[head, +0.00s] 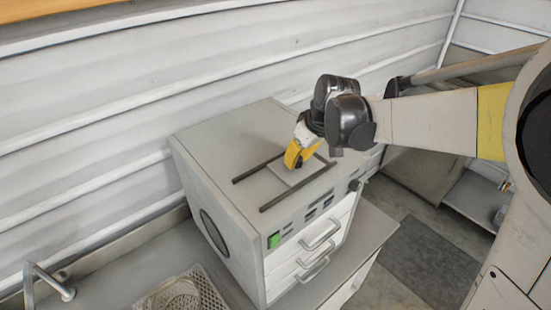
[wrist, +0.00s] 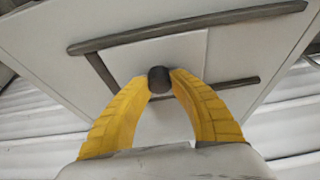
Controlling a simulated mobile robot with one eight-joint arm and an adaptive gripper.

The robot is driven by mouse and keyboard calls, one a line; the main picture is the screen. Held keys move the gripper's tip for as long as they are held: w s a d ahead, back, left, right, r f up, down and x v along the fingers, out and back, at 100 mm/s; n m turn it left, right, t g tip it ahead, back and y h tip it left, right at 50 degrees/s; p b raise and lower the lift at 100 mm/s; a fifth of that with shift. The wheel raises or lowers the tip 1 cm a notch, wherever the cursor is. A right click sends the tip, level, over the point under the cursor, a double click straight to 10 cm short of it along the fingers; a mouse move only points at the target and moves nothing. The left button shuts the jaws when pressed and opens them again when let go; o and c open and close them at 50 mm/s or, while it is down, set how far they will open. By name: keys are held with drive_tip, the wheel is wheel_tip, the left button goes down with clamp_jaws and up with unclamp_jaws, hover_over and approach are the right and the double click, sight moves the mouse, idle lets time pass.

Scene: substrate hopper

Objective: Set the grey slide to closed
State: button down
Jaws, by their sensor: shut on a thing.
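The grey slide (head: 313,168) is a flat, pale square plate on top of a grey cabinet, between two dark rails. In the head view it sits toward the right, far end of the rails. In the wrist view the slide (wrist: 158,122) shows with a dark round knob (wrist: 159,79) on it. My gripper (head: 297,166) reaches down onto the plate. In the wrist view my yellow gripper fingers (wrist: 160,84) are shut on the knob, one on each side. The fingers hide the knob in the head view. No opening under the plate shows.
The near rail (head: 290,190) and far rail (head: 250,171) leave a bare stretch of cabinet top left of the slide. A wire basket (head: 205,295) stands on the bench. A ribbed wall runs behind.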

drive_tip(key=w+d, duration=0.1)
drive_tip(key=d, duration=0.1)
drive_tip(key=shift+w+d, duration=0.35)
drive_tip(key=shift+a, duration=0.1)
drive_tip(key=c, duration=1.2)
unclamp_jaws()
drive_tip(key=shift+c, duration=0.2)
drive_tip(key=shift+o, duration=0.7)
drive_tip(key=shift+w+d, duration=0.2)
drive_tip(key=shift+s+a, duration=0.1)
drive_tip(key=shift+s, duration=0.05)
drive_tip(key=shift+s+r, duration=0.1)
drive_tip(key=shift+r, duration=0.2)
drive_tip(key=v, duration=1.1)
drive_tip(key=shift+r, duration=0.2)
